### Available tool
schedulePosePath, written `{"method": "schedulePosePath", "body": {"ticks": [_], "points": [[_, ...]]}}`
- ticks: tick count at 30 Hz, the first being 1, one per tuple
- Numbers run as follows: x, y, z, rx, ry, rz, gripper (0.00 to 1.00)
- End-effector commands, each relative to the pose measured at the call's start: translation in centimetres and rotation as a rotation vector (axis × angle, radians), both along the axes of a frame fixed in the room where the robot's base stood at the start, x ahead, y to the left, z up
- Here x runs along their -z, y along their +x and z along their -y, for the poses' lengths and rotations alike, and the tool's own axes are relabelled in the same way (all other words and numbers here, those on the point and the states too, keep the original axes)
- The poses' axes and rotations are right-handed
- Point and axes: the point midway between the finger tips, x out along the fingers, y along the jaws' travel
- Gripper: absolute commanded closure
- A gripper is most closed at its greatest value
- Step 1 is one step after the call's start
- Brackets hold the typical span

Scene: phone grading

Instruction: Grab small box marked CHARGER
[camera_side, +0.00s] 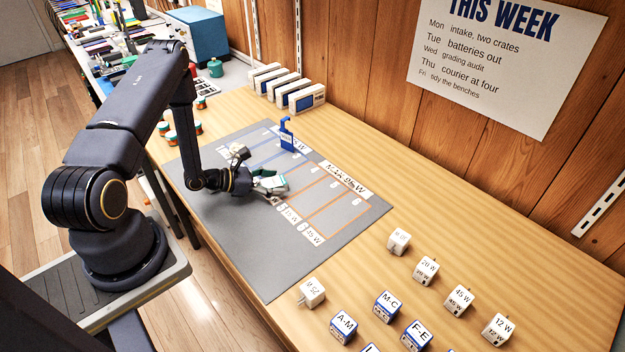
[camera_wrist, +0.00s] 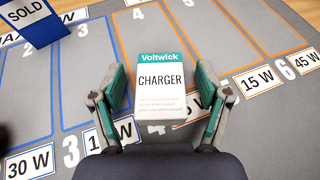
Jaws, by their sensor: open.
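The small white box marked CHARGER (camera_wrist: 160,97) has a teal top band reading Voltwick. In the wrist view it lies between the two fingers of my gripper (camera_wrist: 160,100). The fingers are open, with a gap showing on each side of the box. In the side view my gripper (camera_side: 270,185) is low over the grey mat (camera_side: 240,240), and the box is mostly hidden by it there.
A blue SOLD stand (camera_wrist: 38,18) is on the mat, left of the box; it also shows in the side view (camera_side: 286,134). Several white chargers (camera_side: 425,270) and blue-white labelled blocks (camera_side: 387,306) sit at the right. White boxes (camera_side: 306,98) stand at the back.

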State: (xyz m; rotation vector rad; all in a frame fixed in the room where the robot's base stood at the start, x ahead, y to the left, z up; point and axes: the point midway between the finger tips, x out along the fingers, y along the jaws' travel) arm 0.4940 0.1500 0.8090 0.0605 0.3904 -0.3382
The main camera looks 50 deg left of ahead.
Motion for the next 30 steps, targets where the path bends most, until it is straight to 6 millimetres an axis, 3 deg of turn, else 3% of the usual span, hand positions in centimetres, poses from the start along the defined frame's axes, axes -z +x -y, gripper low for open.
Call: {"method": "schedulePosePath", "body": {"ticks": [4,22,30], "points": [[-0.01,-0.02,0.00,0.000,0.000,0.000,0.24],[-0.03,-0.06,0.00,0.000,0.000,0.000,0.86],[-0.15,-0.04,0.00,0.000,0.000,0.001,0.89]]}}
